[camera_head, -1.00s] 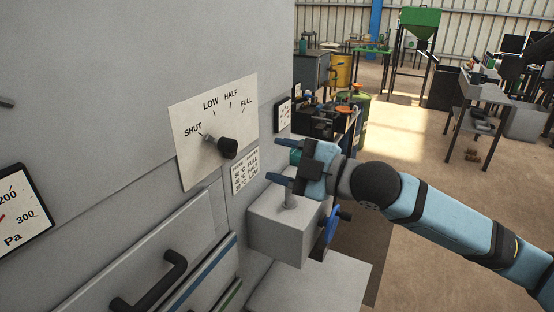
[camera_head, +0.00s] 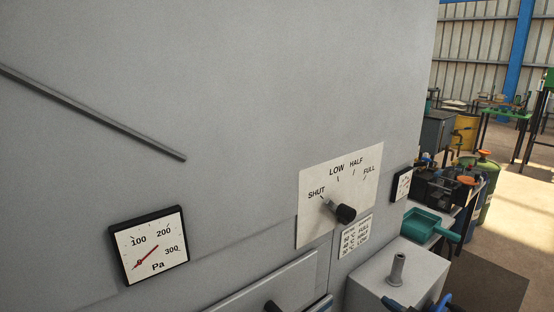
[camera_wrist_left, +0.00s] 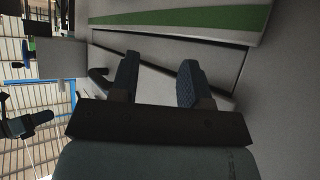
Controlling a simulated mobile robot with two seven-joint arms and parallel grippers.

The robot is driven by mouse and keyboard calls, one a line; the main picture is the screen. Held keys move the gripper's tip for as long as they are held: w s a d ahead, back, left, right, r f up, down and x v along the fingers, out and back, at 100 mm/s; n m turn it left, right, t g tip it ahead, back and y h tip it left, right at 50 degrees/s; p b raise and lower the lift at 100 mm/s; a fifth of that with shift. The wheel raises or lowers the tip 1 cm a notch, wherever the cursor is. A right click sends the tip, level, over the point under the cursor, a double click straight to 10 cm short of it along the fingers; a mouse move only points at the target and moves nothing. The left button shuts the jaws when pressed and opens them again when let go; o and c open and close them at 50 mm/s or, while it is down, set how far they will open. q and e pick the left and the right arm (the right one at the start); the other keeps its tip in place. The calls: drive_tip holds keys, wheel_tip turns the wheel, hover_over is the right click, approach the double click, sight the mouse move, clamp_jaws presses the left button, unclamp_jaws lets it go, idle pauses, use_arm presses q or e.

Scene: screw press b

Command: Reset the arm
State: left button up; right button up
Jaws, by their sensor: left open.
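My left gripper (camera_wrist_left: 157,78) shows in the left wrist view with its two dark blue fingers apart and nothing between them. A grey panel face with a green stripe (camera_wrist_left: 200,18) lies beyond the fingertips. The left arm is not in the head view. A small dark blue piece at the bottom edge of the head view may be a fingertip of my right gripper (camera_head: 396,305); the rest is cut off by the frame.
The large grey machine wall fills the head view's left. It carries a Pa gauge (camera_head: 150,243), a dial plate (camera_head: 318,228) with its black knob (camera_head: 345,214) and a thin rod (camera_head: 95,113). A grey box (camera_head: 372,288) and green scoop (camera_head: 425,224) stand at right.

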drive_tip(key=s+a+f+m+g+h+p, duration=0.1)
drive_tip(key=s+f+m+g+h+p, duration=0.2)
drive_tip(key=s+f+m, duration=0.5)
drive_tip(key=s+f+h, duration=0.1)
drive_tip(key=s+f, duration=1)
drive_tip(key=f, duration=0.4)
drive_tip(key=shift+s+h, duration=0.15)
drive_tip(key=shift+h, duration=0.25)
drive_tip(key=shift+a, duration=0.15)
